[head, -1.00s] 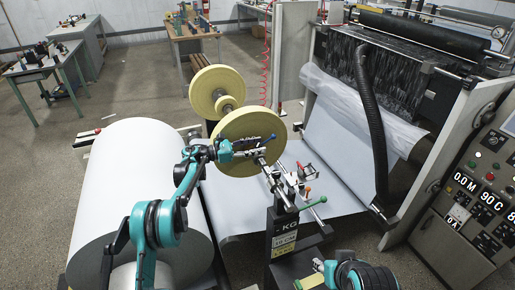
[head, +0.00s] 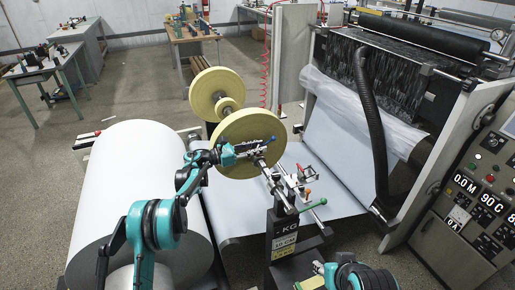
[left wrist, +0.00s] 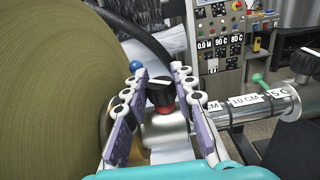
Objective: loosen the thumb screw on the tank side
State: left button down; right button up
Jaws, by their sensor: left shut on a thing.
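The thumb screw (left wrist: 160,92) is a black knob with a red base on a bright metal collar, in the middle of the left wrist view. My left gripper (left wrist: 159,76) is shut on the knob, with one purple-backed finger on each side of it. In the head view, my left gripper (head: 250,149) is at the shaft beside the front yellow roll, and it hides the screw there. My right gripper is not visible; only part of the right arm shows at the bottom.
The large yellow roll (head: 246,128) stands close beside my left gripper, filling the left of the wrist view (left wrist: 45,95). A blue ball handle (left wrist: 136,66) is near the left finger. A metal shaft with a scale (left wrist: 255,104) runs right. A white roll (head: 135,165) lies left.

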pick_arm(q)
jog(key=shift+n+t+y, duration=1)
jog(key=shift+n+t, duration=0.2)
jog(key=shift+t, duration=0.4)
jog(key=shift+n+t+y, duration=1)
jog(key=shift+n+t, duration=0.2)
jog(key=shift+t, duration=0.4)
jog(key=c, duration=1.2)
grip_release()
jog(key=v, duration=1.2)
jog(key=shift+s+d, duration=0.1)
jog(key=shift+d, duration=0.05)
